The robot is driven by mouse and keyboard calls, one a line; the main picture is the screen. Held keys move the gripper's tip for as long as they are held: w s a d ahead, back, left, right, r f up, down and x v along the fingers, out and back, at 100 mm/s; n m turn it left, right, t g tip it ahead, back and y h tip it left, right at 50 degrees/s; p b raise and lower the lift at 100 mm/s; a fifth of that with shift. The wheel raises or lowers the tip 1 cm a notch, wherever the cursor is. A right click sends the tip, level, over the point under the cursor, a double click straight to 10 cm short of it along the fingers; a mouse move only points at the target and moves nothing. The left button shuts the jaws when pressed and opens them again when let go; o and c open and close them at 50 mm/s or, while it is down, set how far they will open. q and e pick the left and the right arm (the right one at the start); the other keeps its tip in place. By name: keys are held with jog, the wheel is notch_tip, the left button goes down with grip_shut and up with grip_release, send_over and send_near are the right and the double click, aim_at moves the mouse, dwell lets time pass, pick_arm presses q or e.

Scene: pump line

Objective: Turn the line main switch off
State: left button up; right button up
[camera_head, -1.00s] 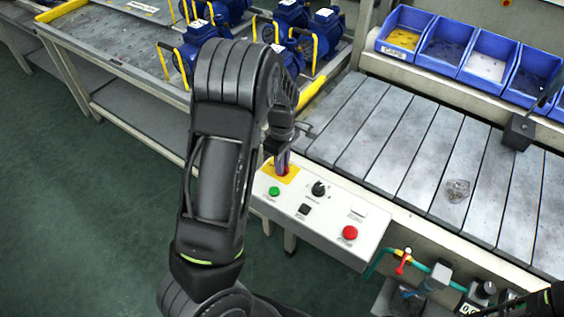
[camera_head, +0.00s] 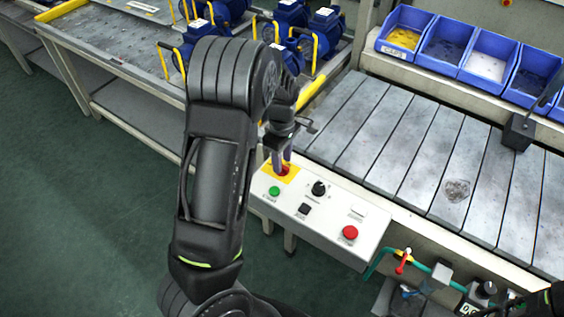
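The line main switch is a red knob (camera_head: 283,170) on a yellow plate (camera_head: 267,168) at the far left end of the white control box. My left gripper (camera_head: 283,163) reaches down onto it from above. Its two fingertips are at the knob, one on each side, and partly cover it. Whether they press on the knob or stand a little apart from it is too small to tell. The knob's exact angle is hidden by the fingers. My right gripper is not in view.
The control box (camera_head: 330,240) also bears a green button (camera_head: 274,191), a black selector (camera_head: 319,188), a black square button (camera_head: 304,209) and a red button (camera_head: 350,232). A slatted conveyor (camera_head: 400,150) lies behind it. Blue pumps (camera_head: 205,45) stand at the back left.

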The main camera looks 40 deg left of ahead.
pick_arm(q)
notch_tip(320, 180, up, 6)
jog(key=shift+r, duration=0.15)
dwell(0.6)
